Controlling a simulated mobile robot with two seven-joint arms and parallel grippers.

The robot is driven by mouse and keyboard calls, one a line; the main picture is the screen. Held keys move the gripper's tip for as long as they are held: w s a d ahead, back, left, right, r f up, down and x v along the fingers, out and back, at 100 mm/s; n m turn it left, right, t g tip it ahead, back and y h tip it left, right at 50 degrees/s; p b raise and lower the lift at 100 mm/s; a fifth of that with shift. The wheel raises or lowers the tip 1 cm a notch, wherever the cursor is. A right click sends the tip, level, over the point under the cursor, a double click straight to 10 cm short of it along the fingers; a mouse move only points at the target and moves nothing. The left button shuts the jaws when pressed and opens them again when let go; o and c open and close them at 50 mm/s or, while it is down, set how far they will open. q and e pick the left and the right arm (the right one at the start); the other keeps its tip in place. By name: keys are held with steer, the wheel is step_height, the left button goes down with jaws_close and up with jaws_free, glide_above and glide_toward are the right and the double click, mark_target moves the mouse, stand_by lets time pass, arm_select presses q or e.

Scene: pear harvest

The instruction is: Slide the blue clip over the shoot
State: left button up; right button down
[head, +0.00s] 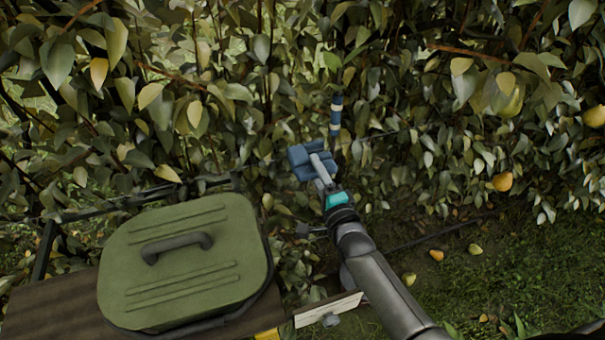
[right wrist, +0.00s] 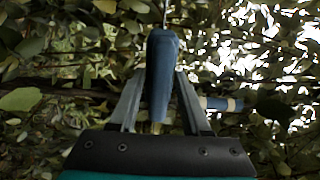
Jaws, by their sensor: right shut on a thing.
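The blue clip (head: 303,161) is held between the fingers of my right gripper (head: 322,170), low in front of the hedge. In the right wrist view the clip (right wrist: 162,75) sits upright between the two grey fingers (right wrist: 158,98). The shoot (head: 336,116), with blue and white bands, stands upright just right of and above the clip in the head view. In the right wrist view a banded part of the shoot (right wrist: 222,104) shows beside the right finger; the rest is hidden or lost in leaves. The clip appears beside the shoot; I cannot tell whether they touch. My left gripper is not in view.
A green lidded box (head: 185,255) with a dark handle stands on a brown wooden surface (head: 40,305) at lower left. A pale board (head: 328,309) sits near my right arm. Dense leaves fill the back. Pears hang at right (head: 502,182) and lie on the grass.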

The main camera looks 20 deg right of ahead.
mark_target(335, 172)
steer(key=shift+d, duration=2)
steer(key=c, duration=0.7)
jaws_free()
steer(key=shift+d, duration=0.15)
steer(key=shift+s, duration=0.6)
steer(key=s+p, duration=0.1)
steer(key=s, duration=1.3)
steer(key=shift+d, duration=0.2)
